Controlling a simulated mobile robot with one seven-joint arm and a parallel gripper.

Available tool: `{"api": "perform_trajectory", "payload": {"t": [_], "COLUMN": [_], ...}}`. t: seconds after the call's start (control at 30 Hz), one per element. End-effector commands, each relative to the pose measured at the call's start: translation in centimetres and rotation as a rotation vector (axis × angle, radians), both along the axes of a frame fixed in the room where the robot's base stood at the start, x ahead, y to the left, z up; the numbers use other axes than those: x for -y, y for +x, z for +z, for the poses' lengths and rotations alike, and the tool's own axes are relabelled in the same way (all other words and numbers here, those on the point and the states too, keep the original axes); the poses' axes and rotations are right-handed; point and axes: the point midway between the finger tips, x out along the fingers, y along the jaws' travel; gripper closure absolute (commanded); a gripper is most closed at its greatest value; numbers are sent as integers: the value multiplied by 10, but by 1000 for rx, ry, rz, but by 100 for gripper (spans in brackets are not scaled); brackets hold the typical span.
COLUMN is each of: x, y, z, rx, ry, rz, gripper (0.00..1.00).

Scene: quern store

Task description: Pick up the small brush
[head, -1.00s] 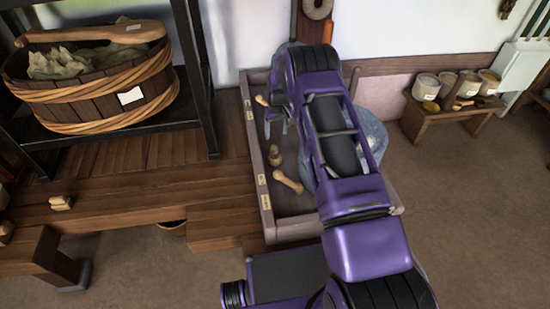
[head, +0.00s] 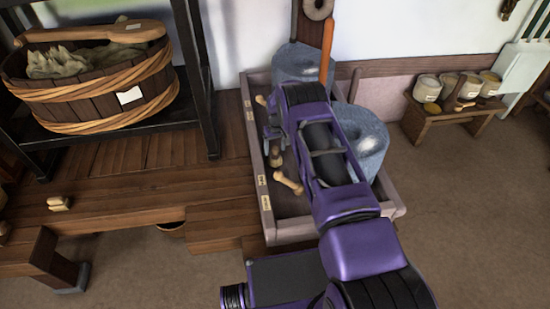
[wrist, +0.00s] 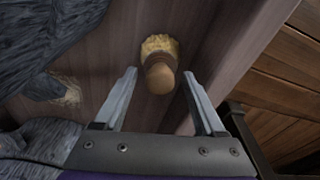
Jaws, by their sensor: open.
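The small brush (wrist: 160,62) has a short rounded wooden handle and pale straw-coloured bristles. In the wrist view its handle end points toward me and lies between the two fingertips, apart from both as far as I can see. In the head view the brush (head: 276,158) stands in the wooden tray (head: 266,212), just below my gripper (head: 270,143) in the picture and partly hidden by it. My gripper (wrist: 159,74) is open and empty, with a finger on either side of the handle.
Grey stones (head: 366,140) stand in the tray to the right, partly behind my arm; rough stone (wrist: 45,50) lies left of my fingers. A wooden dumbbell-shaped piece (head: 288,183) lies in front of the brush. The tray's left wall (head: 254,135) is close to my gripper.

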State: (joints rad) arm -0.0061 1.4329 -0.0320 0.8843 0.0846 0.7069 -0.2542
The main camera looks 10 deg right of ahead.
Motion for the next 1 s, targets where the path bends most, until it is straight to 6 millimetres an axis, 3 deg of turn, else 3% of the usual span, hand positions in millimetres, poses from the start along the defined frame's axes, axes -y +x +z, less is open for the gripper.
{"api": "perform_trajectory", "payload": {"t": [0.07, 0.4, 0.87, 1.0], "x": [0, 0, 0, 0], "y": [0, 0, 0, 0], "z": [0, 0, 1, 10], "rx": [0, -1, 0, 1], "ry": [0, 0, 0, 0], "rz": [0, 0, 0, 0], "gripper": [37, 98, 100, 100]}}
